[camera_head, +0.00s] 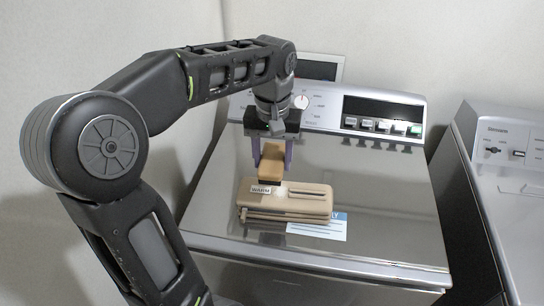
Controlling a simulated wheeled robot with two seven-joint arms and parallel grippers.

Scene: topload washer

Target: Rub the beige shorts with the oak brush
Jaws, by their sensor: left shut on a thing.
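A folded beige item with a small "WARM" tag (300,206), which looks like the beige shorts, lies on the washer's closed top. My left gripper (271,154) points down just behind it, its two fingers shut on a light-brown wooden block that looks like the oak brush (270,170). The brush's near end is at the far left edge of the shorts. I cannot tell whether it touches them. My right gripper is not in view.
The washer's shiny lid (385,215) is clear to the right. A blue and white card (320,230) lies partly beneath the shorts' front right. A control panel (385,118) rises behind. A second machine (515,190) stands to the right across a gap.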

